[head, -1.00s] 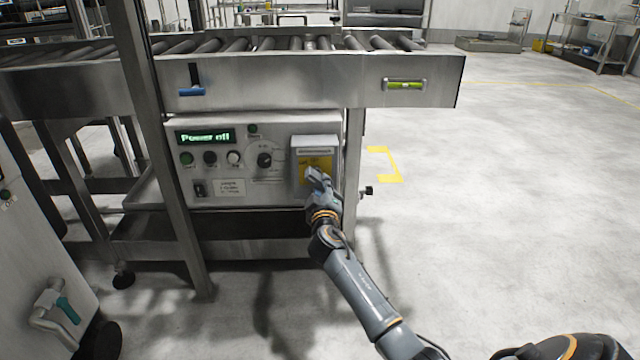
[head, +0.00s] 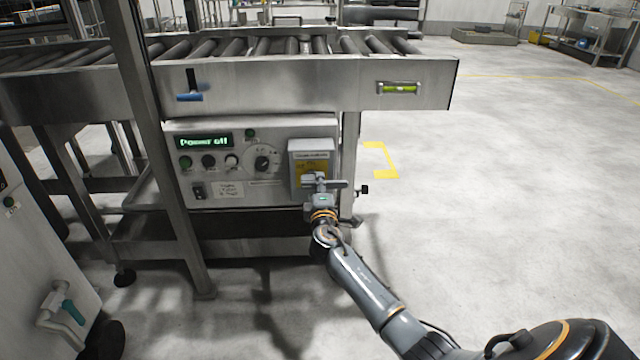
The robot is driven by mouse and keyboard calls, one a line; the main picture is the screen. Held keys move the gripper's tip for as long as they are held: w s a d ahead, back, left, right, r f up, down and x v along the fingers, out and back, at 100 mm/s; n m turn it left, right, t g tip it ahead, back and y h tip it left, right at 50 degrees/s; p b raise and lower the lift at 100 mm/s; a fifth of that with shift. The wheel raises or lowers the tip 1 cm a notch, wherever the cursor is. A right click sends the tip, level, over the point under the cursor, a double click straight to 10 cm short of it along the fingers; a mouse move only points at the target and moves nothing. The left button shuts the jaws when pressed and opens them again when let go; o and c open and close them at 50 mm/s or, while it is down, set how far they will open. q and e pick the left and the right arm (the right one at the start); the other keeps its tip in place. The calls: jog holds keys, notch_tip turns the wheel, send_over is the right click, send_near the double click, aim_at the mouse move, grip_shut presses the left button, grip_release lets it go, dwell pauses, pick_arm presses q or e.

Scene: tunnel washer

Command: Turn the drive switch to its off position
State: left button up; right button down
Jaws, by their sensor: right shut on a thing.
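A grey box (head: 312,146) with a yellow plate (head: 304,169) sits at the right end of the white control panel; it looks like the drive switch, though its label is too small to read. My right gripper (head: 318,181) is in front of its lower part, shut on what looks like the switch's handle. A grey bar (head: 338,184) shows level at the fingertips; the fingers partly hide the yellow plate and handle, so I cannot tell the exact handle position. The green display (head: 204,140) on the panel reads "Power off". My left gripper is not in view.
A black rotary knob (head: 262,163), round buttons (head: 186,162) and a small rocker switch (head: 198,190) are left of the box. A roller conveyor (head: 270,85) runs above. A steel leg (head: 160,150) stands at the left. The floor (head: 500,190) at right is clear.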

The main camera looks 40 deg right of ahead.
dwell(0.3)
jog(key=c, duration=1.2)
grip_release()
jog(key=shift+o, duration=0.2)
jog(key=v, duration=1.2)
